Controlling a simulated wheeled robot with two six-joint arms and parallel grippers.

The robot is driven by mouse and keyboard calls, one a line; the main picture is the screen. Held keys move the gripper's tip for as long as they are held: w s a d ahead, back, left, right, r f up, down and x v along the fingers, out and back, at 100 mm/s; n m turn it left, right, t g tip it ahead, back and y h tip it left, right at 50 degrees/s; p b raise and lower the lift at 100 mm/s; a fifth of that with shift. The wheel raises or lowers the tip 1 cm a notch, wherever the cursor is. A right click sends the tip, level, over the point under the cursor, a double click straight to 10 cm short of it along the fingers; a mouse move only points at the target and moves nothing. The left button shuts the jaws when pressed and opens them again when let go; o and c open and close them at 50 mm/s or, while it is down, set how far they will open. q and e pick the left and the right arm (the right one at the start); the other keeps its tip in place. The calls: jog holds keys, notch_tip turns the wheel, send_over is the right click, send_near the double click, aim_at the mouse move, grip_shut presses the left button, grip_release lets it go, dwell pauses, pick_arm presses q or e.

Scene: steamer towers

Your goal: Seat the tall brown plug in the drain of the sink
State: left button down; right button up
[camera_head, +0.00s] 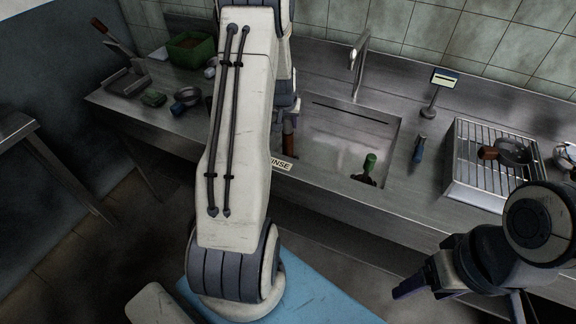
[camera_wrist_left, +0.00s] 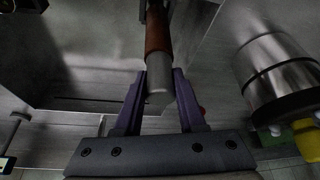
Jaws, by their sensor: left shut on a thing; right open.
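The tall brown plug (camera_head: 289,143) shows in the head view at the left side of the sink (camera_head: 335,128), partly hidden by my left arm. My left gripper (camera_head: 290,112) is shut on its upper end. In the left wrist view the brown shaft (camera_wrist_left: 157,35) with a grey end sits between the purple fingers (camera_wrist_left: 160,78). The plug's lower end runs out at the top of that view, so I cannot tell whether it touches the drain. The drain is not clearly visible. My right gripper (camera_head: 411,288) is open and empty, low in front of the counter.
The faucet (camera_head: 358,62) rises behind. A wire rack (camera_head: 490,170) with a pan stands at the right; a blue-handled tool (camera_head: 419,148) lies between. A metal cylinder (camera_wrist_left: 275,65) shows in the left wrist view.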

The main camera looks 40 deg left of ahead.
aim_at(288, 129)
pick_arm(q)
jog(key=shift+f+b, duration=1.2)
jog(key=shift+f, duration=0.25)
dwell(1.5)
jog(key=shift+c, duration=2.1)
grip_release()
jog(key=v, duration=1)
jog(key=shift+r+b, duration=0.2)
jog(key=shift+b, duration=0.25)
jog(key=shift+s, duration=0.1)
